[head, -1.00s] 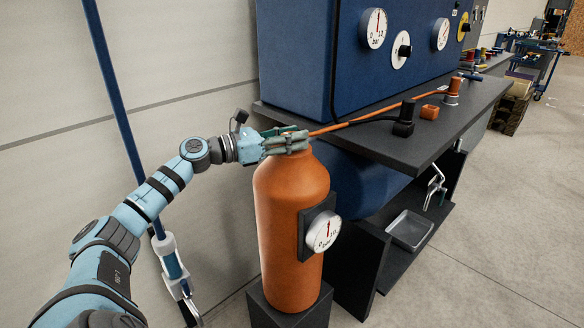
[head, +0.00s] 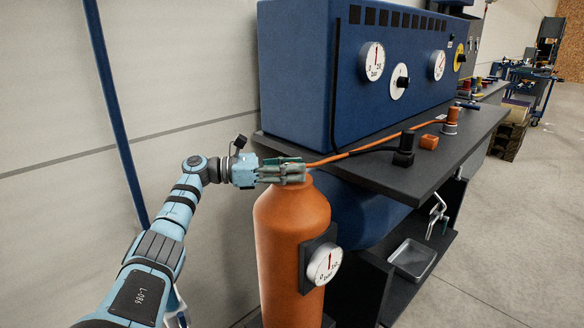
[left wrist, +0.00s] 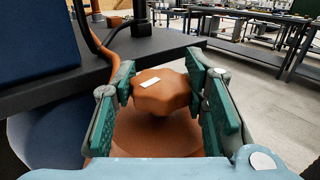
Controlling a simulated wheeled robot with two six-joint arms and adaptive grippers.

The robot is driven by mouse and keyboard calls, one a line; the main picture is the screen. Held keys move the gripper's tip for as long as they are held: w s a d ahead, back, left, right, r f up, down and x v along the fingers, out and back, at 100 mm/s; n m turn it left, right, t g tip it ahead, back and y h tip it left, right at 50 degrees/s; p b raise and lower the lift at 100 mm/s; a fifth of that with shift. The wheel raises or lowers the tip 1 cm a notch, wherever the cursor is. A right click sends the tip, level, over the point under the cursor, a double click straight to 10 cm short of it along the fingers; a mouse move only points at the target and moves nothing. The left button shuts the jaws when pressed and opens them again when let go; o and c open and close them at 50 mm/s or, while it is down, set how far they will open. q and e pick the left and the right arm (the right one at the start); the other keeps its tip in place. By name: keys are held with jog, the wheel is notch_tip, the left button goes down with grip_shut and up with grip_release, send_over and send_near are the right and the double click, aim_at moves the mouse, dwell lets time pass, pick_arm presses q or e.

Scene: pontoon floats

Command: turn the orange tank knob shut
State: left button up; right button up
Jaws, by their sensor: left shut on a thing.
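The orange tank (head: 291,235) stands upright beside the dark bench, with a round white gauge (head: 324,264) on its side. Its orange lobed knob (left wrist: 162,93) shows in the left wrist view, with a white mark on top. My left gripper (head: 291,170) is at the tank's top, coming in from the left. In the left wrist view its two green-padded fingers (left wrist: 165,95) stand on either side of the knob and are shut on it. In the head view the fingers mostly hide the knob. My right gripper is not in view.
A dark bench (head: 440,150) stands right behind the tank, carrying a blue gauge panel (head: 300,80). An orange hose (head: 370,146) and a black fitting (head: 404,147) lie near the gripper. A grey tray (head: 412,259) sits on the lower shelf.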

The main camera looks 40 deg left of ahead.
pick_arm(q)
jog(key=o, duration=1.1)
jog(key=shift+o, duration=0.2)
jog(key=v, duration=1.2)
